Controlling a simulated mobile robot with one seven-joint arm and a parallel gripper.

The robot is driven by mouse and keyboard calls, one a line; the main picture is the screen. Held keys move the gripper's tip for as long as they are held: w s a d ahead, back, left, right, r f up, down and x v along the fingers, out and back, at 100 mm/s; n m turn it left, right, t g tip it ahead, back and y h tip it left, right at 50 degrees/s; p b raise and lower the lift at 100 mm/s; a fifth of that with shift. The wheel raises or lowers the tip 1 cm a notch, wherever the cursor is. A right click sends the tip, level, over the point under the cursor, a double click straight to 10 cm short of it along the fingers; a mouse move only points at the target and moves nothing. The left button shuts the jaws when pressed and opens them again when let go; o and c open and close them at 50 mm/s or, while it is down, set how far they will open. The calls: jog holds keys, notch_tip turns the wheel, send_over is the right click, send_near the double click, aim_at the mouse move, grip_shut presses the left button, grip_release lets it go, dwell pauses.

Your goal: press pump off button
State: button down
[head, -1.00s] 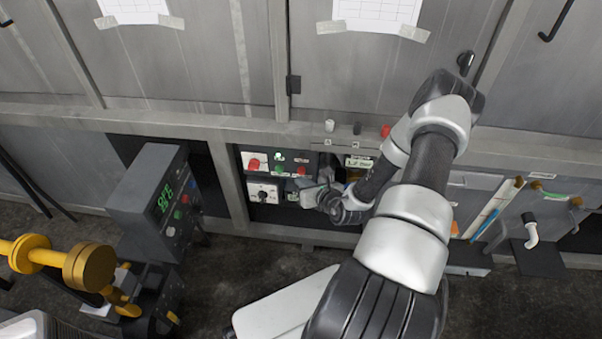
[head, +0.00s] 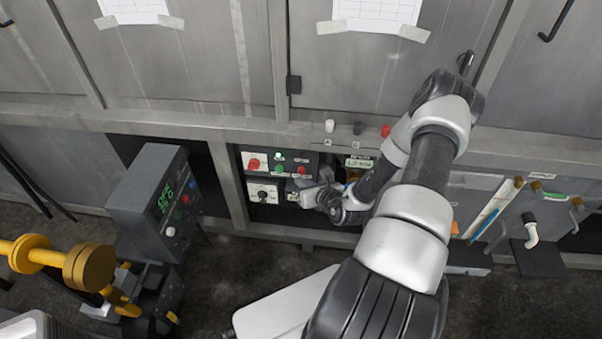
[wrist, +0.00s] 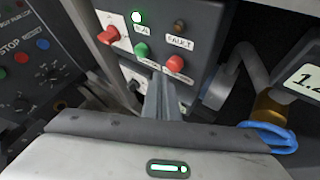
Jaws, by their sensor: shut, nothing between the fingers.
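The control panel (wrist: 205,25) faces me in the wrist view. It has a green button (wrist: 141,50) and a red button (wrist: 175,63) side by side, with a lit white lamp (wrist: 137,17) and a "FAULT" label above. The red button also shows in the head view (head: 301,171). My gripper (wrist: 160,76) is shut and empty. Its fingertips are just below and between the green and red buttons; I cannot tell whether they touch the panel. I cannot read which button is marked pump off.
A red rotary switch (wrist: 108,36) is left of the buttons, and a black knob (wrist: 133,85) is below it. Another panel with "STOP" and "RESET" labels (wrist: 30,60) stands at the left. A pipe (wrist: 243,75), blue hose (wrist: 270,133) and display (wrist: 303,78) are at the right.

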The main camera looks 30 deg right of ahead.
dwell(0.7)
jog(key=shift+w+d, duration=0.25)
jog(key=shift+w, duration=0.1)
jog(key=shift+w+d, duration=0.3)
jog(key=shift+w, duration=0.15)
dwell(0.8)
jog(key=shift+s+a, duration=0.1)
jog(key=shift+s+a+p, duration=0.45)
jog(key=shift+s, duration=0.25)
jog(key=s+a, duration=0.1)
jog(key=s+a+p, duration=0.1)
jog(key=s, duration=0.2)
jog(key=shift+s+a+p, duration=0.1)
jog(key=shift+a+p, duration=0.2)
jog(key=shift+a, duration=0.1)
jog(key=shift+r, duration=0.1)
dwell(0.6)
